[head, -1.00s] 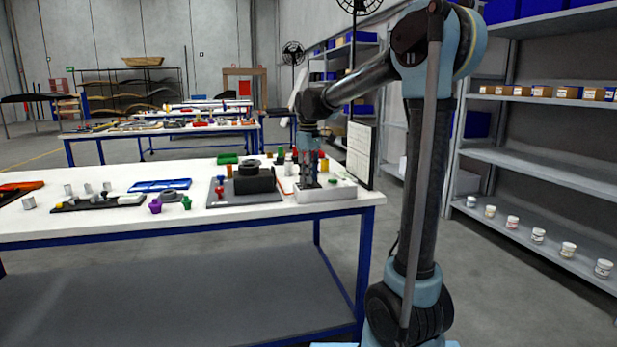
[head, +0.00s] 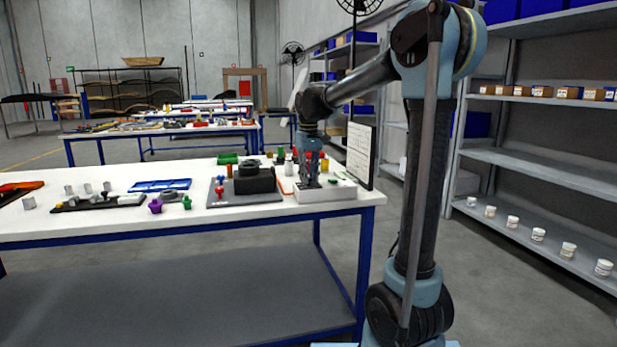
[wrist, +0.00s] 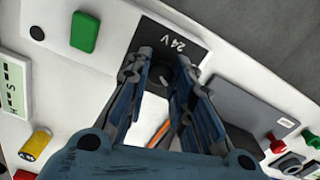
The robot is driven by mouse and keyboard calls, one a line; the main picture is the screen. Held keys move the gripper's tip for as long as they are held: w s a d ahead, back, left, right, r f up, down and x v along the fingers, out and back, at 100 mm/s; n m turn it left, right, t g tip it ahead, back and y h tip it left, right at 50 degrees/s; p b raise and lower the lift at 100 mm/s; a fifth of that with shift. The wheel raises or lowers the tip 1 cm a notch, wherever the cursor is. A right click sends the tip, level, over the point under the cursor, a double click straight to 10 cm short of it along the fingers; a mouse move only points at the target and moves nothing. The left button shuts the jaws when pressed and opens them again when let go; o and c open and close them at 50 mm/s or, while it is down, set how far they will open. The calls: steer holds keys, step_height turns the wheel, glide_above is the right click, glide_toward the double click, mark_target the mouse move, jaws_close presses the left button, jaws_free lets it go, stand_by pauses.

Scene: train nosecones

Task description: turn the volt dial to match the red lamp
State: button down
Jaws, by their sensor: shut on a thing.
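The dark volt dial (wrist: 160,74) stands on a black plate marked "24V" (wrist: 172,42) in the wrist view. The plate is on a white box (head: 340,191) at the right end of the workbench. My gripper (head: 309,183) points down over this box, and in the wrist view its fingers (wrist: 158,70) are on both sides of the dial, shut on it. The fingers hide much of the dial, and I cannot read its pointer. A green block (wrist: 85,33) and a dark round spot (wrist: 36,32) are also on the box. I cannot make out a lit red lamp.
A grey plate with a black block (head: 254,180) lies left of the box. A white board (head: 360,153) stands upright behind the box's right end. Small coloured parts, including a yellow cylinder (wrist: 36,144), are close by. The bench top (head: 110,222) is clear along its front.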

steer(key=shift+w, duration=0.1)
steer(key=c, duration=1.4)
jaws_free()
steer(key=shift+o, duration=0.2)
step_height(320, 180, up, 12)
steer(key=s+d+f+m+t, duration=0.1)
steer(key=s+d+f+m, duration=0.1)
steer(key=s+d+f, duration=0.9)
steer(key=s+d+f+m+t, duration=0.1)
steer(key=s+d+f+m, duration=0.1)
steer(key=s+d+f, duration=0.9)
steer(key=s+f+m, duration=0.1)
steer(key=s+f, duration=0.8)
steer(key=s, duration=0.1)
steer(key=shift+a+m, duration=0.4)
